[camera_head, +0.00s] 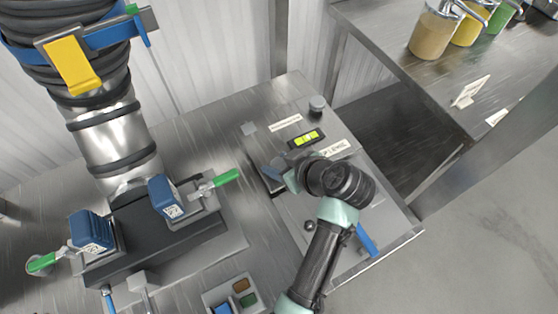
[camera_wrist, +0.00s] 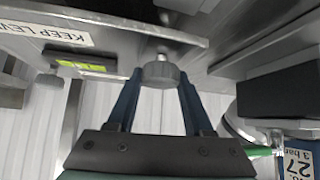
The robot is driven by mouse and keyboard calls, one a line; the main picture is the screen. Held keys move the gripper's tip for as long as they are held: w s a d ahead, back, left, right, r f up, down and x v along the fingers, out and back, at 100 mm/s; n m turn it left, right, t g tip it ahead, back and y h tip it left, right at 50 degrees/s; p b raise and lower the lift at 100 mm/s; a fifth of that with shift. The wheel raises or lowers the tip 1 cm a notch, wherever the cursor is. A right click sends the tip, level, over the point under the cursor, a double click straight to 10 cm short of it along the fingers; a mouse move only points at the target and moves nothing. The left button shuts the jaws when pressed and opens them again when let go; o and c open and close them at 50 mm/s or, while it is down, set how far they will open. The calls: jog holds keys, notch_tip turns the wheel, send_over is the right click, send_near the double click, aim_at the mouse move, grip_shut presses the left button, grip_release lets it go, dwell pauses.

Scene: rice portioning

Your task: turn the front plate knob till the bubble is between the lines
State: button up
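The grey round front plate knob (camera_wrist: 160,74) shows in the wrist view under the metal plate edge, with a short shaft above it. My gripper (camera_wrist: 161,76) has its two blue fingers on either side of this knob, and the tips appear to touch it. In the head view my wrist hides the knob, and part of a blue finger (camera_head: 272,172) shows. The yellow-green level vial (camera_head: 306,138) sits on the plate beside the KEEP LEVEL label (camera_head: 335,148). It also shows edge-on in the wrist view (camera_wrist: 82,66). The bubble's place between the lines is too small to tell.
Another grey knob (camera_head: 317,103) stands at the plate's back corner. A dark fixture with blue blocks (camera_head: 164,196) and green-handled clamps (camera_head: 226,177) is at left. Sauce containers (camera_head: 434,34) stand on the right counter, across a gap.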

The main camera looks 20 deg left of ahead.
grip_shut()
jog(key=shift+m+t+p, duration=0.3)
jog(key=shift+s+r+m+t+h+p, duration=0.1)
jog(key=shift+m+t+h+p, duration=0.5)
jog(key=shift+m, duration=0.4)
jog(key=m+t+h+p, duration=0.2)
jog(key=m+p, duration=0.1)
jog(key=m, duration=0.1)
jog(key=shift+r+h+p, duration=0.1)
jog(key=shift+h+p, duration=0.2)
jog(key=shift+p, duration=0.1)
jog(key=m+h+p, duration=0.1)
jog(key=m, duration=0.1)
jog(key=shift+m+t+h, duration=0.4)
jog(key=shift+f+m+h, duration=0.2)
jog(key=shift+m+h, duration=0.6)
jog(key=shift+m, duration=0.3)
jog(key=shift+d, duration=0.1)
